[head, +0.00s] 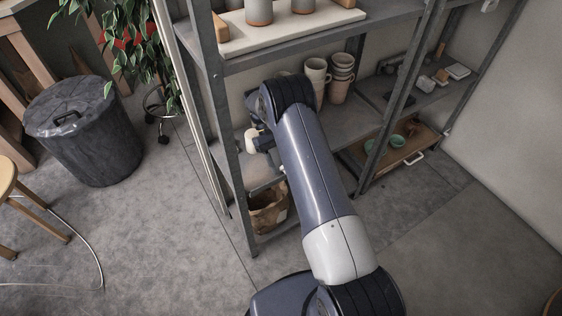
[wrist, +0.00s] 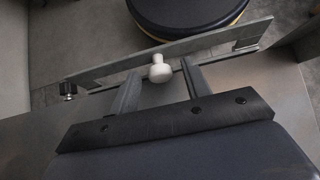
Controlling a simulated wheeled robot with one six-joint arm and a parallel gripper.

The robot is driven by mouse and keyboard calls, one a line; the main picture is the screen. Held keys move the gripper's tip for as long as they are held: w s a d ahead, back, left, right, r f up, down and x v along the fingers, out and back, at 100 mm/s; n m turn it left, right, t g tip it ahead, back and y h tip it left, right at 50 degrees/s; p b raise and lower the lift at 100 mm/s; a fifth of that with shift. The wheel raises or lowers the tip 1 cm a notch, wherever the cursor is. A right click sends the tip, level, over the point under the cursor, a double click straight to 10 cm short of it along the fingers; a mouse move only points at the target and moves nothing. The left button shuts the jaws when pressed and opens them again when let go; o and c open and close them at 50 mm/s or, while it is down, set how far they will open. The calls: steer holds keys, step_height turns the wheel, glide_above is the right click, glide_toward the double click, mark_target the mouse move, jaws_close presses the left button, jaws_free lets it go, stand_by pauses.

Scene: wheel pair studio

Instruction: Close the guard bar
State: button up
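In the wrist view a flat grey bar (wrist: 105,75), which looks like the guard bar, runs slantwise across the upper middle. A pale rounded knob (wrist: 159,68) stands out from it. My gripper (wrist: 160,72) is open, with one finger on each side of the knob. A gap shows between the knob and each finger. In the head view my arm reaches to the left part of the grey shelf unit, and my fingers and the bar cannot be made out there.
The shelf unit (head: 233,170) has grey posts close to my arm. Stacked cups (head: 341,80) stand on its middle shelf, and a paper bag (head: 267,208) is below. A wooden tray (head: 400,150) is at lower right. A bin (head: 85,135) stands left; floor between is open.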

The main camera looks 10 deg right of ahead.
steer(key=shift+p+v, duration=0.55)
steer(key=shift+v, duration=3.2)
steer(key=shift+a, duration=0.1)
